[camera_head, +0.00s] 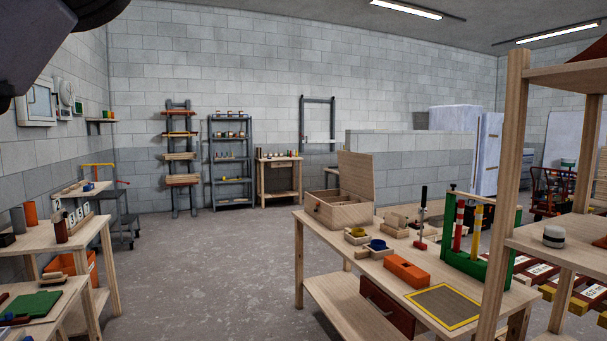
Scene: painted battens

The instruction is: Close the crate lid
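A wooden crate (328,216) stands at the far left end of the workbench in the middle of the view. Its lid (358,175) is raised, standing upright and leaning back to the right, so the crate is open. The inside is only partly visible. Part of my arm shows dark and blurred in the top left corner, well away from the crate. My gripper's fingers are not in view.
The workbench (401,287) also holds an orange block (406,271), yellow and blue cups, a red-handled tool (421,222) and a green frame (476,256). A shelf post (503,190) rises close by on the right. Open concrete floor (215,265) lies left of the bench.

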